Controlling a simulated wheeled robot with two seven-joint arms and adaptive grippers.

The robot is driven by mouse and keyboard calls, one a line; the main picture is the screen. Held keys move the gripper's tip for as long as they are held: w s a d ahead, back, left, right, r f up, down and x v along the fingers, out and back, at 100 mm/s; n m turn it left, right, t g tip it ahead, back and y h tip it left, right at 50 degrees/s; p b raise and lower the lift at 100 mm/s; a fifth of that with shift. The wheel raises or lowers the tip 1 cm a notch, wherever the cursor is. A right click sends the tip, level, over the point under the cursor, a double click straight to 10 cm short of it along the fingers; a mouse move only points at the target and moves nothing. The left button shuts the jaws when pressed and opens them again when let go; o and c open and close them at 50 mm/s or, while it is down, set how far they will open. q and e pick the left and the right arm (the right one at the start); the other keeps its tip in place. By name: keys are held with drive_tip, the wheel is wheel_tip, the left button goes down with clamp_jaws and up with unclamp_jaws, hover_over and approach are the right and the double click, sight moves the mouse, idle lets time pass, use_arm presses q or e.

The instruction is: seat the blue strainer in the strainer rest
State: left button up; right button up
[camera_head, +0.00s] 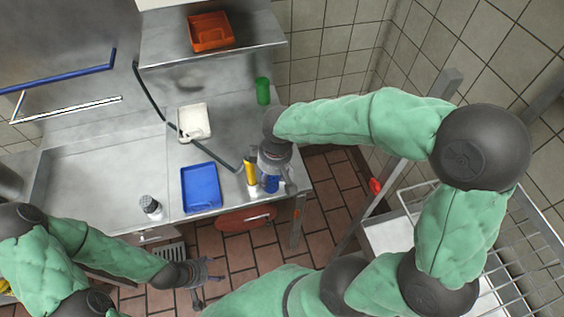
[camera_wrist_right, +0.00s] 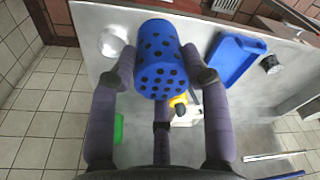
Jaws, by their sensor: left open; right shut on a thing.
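The blue strainer (camera_wrist_right: 160,62), a perforated cup, is held between the fingers of my right gripper (camera_wrist_right: 164,72). Its dotted face points toward the wrist camera. In the head view the strainer (camera_head: 271,184) shows below my right gripper (camera_head: 272,172), near the counter's front right corner. A round, shiny metal piece (camera_wrist_right: 113,43) lies beside the strainer in the right wrist view; it may be the strainer rest, but I cannot tell. The arm hides that spot in the head view. My left gripper (camera_head: 207,277) is open and empty in front of the counter.
A yellow item (camera_head: 250,172) stands close left of my right gripper. An orange tray (camera_head: 211,31) is on the shelf.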

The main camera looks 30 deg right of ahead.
drive_tip(key=shift+w+d+f+b, duration=0.45)
drive_tip(key=shift+w+d+f, duration=1.05)
drive_tip(key=shift+f, duration=0.6)
drive_tip(key=shift+w+d+f+b, duration=0.45)
drive_tip(key=shift+w+d+f, duration=0.8)
drive_tip(key=shift+d+f, duration=0.6)
drive_tip(key=shift+w+d+f+b, duration=0.45)
drive_tip(key=shift+w+d+f, duration=0.95)
drive_tip(key=shift+f, duration=0.9)
drive_tip(key=o, duration=1.2)
drive_tip(key=shift+f, duration=0.15)
drive_tip(key=shift+o, duration=0.2)
